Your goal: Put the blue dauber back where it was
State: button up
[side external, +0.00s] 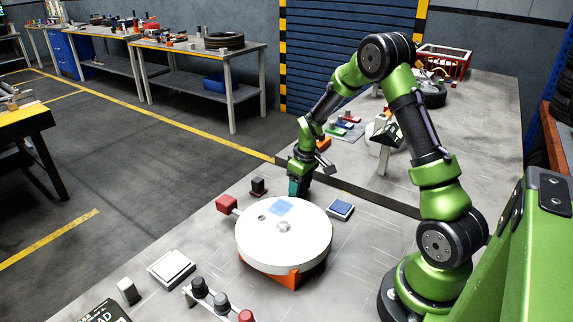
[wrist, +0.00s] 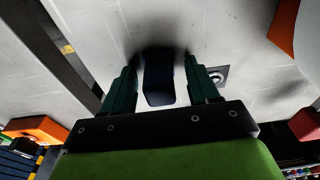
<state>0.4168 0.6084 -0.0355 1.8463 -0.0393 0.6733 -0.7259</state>
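A dark navy block, which looks like the blue dauber (wrist: 158,82), stands between the two teal fingers of my gripper (wrist: 160,68) in the wrist view. Light gaps show on both sides of its nearer part. Its far end merges with a dark blur near the fingertips, so contact there is unclear. In the side view my gripper (side external: 298,188) points down, low over the table just behind the white disc (side external: 258,243); the dauber is hidden there. A blue ink pad (side external: 340,209) lies to its right.
A blue patch (side external: 281,207) marks the disc, which sits on an orange base (side external: 290,278). A dark strip (side external: 375,195) crosses the table. A rack with several knobs (side external: 220,302) stands in front.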

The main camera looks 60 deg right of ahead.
aim_at(304, 182)
jog(key=r, duration=0.4)
jog(key=s+r, duration=0.1)
jog(key=r, duration=0.7)
jog(key=shift+s, duration=0.2)
jog(key=s+a+r+m+t, duration=0.25)
jog(key=s+a+r, duration=0.25)
jog(key=a+r, duration=0.5)
jog(key=s+a+r+m+t+y, duration=0.1)
jog(key=s+a+r+t+y, duration=0.1)
jog(key=s+a, duration=0.8)
jog(key=shift+s+a+t, duration=0.15)
jog(key=shift+a+t, duration=0.5)
jog(key=shift+m, duration=0.25)
